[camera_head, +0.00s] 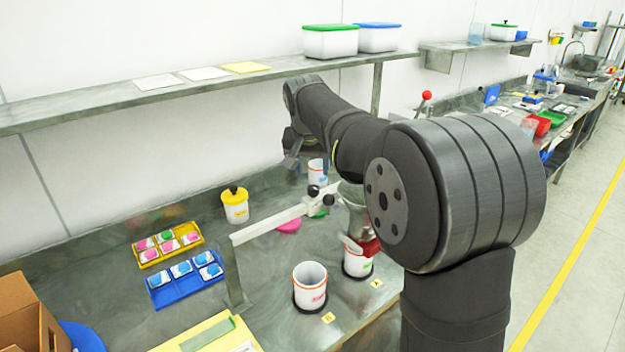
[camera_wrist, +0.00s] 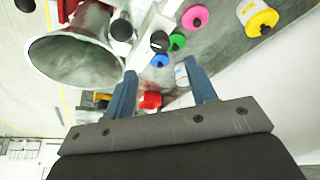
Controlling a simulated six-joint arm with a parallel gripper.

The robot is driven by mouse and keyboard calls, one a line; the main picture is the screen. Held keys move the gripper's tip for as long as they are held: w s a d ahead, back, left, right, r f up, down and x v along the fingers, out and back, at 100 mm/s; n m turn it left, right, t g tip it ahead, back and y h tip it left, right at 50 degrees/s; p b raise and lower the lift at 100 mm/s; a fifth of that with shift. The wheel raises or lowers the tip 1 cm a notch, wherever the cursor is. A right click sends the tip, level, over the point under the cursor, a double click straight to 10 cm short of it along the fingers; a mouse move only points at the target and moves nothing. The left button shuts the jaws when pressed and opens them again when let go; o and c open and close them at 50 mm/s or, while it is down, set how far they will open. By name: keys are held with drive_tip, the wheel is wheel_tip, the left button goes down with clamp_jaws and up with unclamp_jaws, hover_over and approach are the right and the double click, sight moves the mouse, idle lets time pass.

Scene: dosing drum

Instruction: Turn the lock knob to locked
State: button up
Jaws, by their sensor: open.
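A black round knob (camera_head: 313,191) sits at the white bar (camera_head: 268,222) beside the metal drum; it seems to be the lock knob. A black knob (camera_wrist: 160,41) also shows in the wrist view, near the space between my fingers. Its setting cannot be read. The metal drum (camera_head: 355,213) is partly hidden by my arm; its wide open mouth (camera_wrist: 75,62) fills the upper left of the wrist view. My gripper (camera_head: 306,160) is behind the bar in the head view. In the wrist view my gripper (camera_wrist: 161,82) has its fingers apart, with nothing held between them.
White cups (camera_head: 310,284) stand in front, one below the drum by a red part (camera_head: 370,247). A pink lid (camera_head: 288,225) lies under the bar. A yellow-lidded jar (camera_head: 235,205), a yellow tray (camera_head: 167,245) and a blue tray (camera_head: 186,278) stand left. A shelf (camera_head: 200,88) runs above.

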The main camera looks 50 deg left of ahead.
wheel_tip(320, 180, up, 9)
hover_over(313, 188)
drive_tip(key=s+d, duration=0.5)
drive_tip(key=shift+f, duration=0.1)
drive_tip(key=x, duration=1.7)
drive_tip(key=shift+f, duration=0.25)
drive_tip(key=shift+a, duration=0.1)
drive_tip(key=shift+s, duration=0.1)
